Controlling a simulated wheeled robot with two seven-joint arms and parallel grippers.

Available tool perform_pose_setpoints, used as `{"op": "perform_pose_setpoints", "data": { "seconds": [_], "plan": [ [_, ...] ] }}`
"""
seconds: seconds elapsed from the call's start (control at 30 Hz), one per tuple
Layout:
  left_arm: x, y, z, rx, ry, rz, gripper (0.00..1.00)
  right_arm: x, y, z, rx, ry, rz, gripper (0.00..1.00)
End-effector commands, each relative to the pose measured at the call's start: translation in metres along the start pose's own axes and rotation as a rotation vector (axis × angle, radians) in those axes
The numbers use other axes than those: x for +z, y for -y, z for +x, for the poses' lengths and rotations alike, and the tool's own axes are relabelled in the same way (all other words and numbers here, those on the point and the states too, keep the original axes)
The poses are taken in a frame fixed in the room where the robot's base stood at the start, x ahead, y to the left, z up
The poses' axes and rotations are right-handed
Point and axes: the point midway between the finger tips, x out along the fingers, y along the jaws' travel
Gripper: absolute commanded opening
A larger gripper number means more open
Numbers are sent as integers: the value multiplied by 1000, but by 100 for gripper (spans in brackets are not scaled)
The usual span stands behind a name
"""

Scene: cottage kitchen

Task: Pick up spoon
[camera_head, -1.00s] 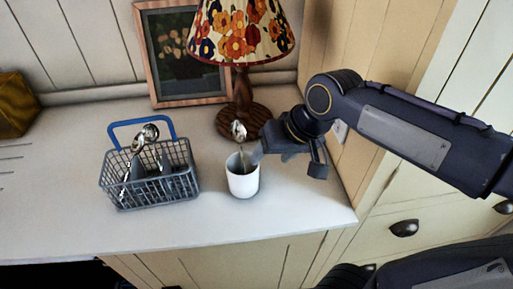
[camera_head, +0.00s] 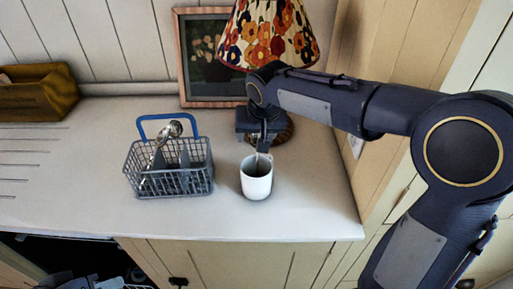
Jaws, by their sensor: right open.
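A white mug (camera_head: 256,181) stands upright on the worktop. A metal spoon (camera_head: 257,164) stands in it, with only a short length of its stem showing above the rim. My right gripper (camera_head: 264,145) is open and points down just above the mug, at the spoon's upper end. It hides the top of the spoon, and I cannot tell whether the spoon is between the fingers.
A grey wire basket (camera_head: 170,183) with a blue handle and cutlery stands left of the mug. Behind are a lamp with a flowered shade (camera_head: 268,34) and a framed picture (camera_head: 193,60). A wooden box (camera_head: 38,95) is at far left. The worktop's front is clear.

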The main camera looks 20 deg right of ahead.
Motion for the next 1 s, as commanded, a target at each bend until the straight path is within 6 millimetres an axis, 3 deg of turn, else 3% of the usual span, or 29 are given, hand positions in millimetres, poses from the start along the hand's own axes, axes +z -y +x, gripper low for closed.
{"op": "perform_pose_setpoints", "data": {
  "seconds": [0.33,0.7,1.0],
  "plan": [
    [0,0,0,0,0,0,29,0,0,10,-1,0,0,59],
    [0,0,0,0,0,0,29,0,0,9,-2,0,0,13],
    [0,0,0,0,0,0,29,-4,1,1,-3,-4,1,13]
  ]
}}
